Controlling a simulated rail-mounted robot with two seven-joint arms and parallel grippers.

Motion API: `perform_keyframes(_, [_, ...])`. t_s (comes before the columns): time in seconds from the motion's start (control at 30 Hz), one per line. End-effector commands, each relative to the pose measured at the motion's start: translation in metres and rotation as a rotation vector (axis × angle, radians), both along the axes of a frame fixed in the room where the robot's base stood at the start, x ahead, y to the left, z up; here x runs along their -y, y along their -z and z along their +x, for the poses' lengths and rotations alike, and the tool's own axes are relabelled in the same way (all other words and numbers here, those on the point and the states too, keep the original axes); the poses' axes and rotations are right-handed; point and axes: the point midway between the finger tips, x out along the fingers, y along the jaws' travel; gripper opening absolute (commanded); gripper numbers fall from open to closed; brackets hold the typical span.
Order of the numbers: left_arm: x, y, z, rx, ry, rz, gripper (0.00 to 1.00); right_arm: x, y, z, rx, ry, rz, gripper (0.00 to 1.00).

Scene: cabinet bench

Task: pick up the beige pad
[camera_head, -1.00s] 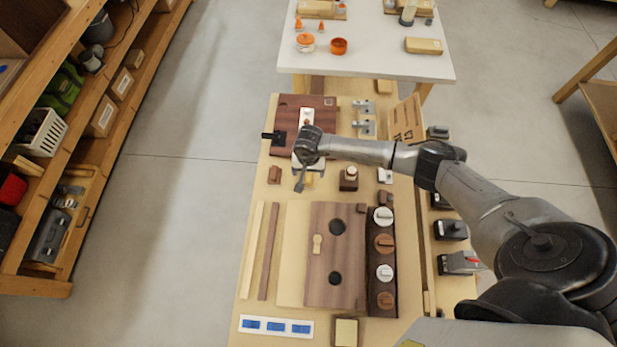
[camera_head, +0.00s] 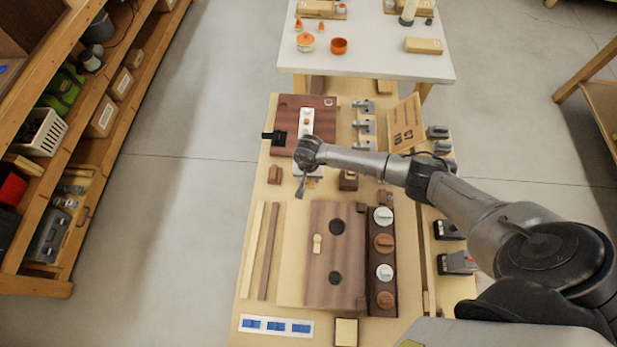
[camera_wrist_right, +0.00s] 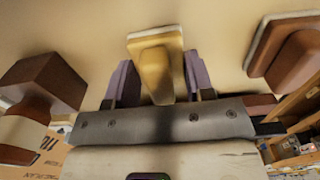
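The beige pad (camera_wrist_right: 157,62), a block with a raised tapered grip and a pale edge at its base, stands on the bench in the right wrist view. My right gripper (camera_wrist_right: 160,80) is open. Its two purplish fingers are on either side of the pad's grip, with a visible gap on each side. In the head view my right gripper (camera_head: 306,181) is over the bench and mostly covers the pad, leaving a small yellowish part (camera_head: 311,183) visible. My left gripper is not in view.
A brown block (camera_head: 275,174) stands to the left of the gripper and a dark brown block (camera_head: 348,180) to the right. A brown board with dark discs (camera_head: 322,270) and a row of knobs (camera_head: 384,243) lie nearer. A dark red board (camera_head: 290,112) lies beyond.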

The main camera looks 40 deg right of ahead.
Motion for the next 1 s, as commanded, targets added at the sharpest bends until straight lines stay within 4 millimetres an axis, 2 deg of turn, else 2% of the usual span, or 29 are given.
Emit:
perform_keyframes(0.03, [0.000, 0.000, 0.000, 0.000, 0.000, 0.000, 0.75, 0.000, 0.000, 0.000, 0.000, 0.000, 0.000, 0.42])
perform_keyframes(0.2, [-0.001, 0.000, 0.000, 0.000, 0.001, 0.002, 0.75, 0.000, 0.000, 0.000, 0.000, 0.000, 0.000, 0.26])
perform_keyframes(0.5, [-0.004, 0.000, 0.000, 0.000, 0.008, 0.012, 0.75, 0.000, -0.005, 0.001, 0.001, 0.000, 0.000, 0.25])
perform_keyframes(1.0, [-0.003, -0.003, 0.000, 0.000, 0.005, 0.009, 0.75, 0.000, -0.081, 0.001, 0.002, -0.001, -0.001, 0.25])
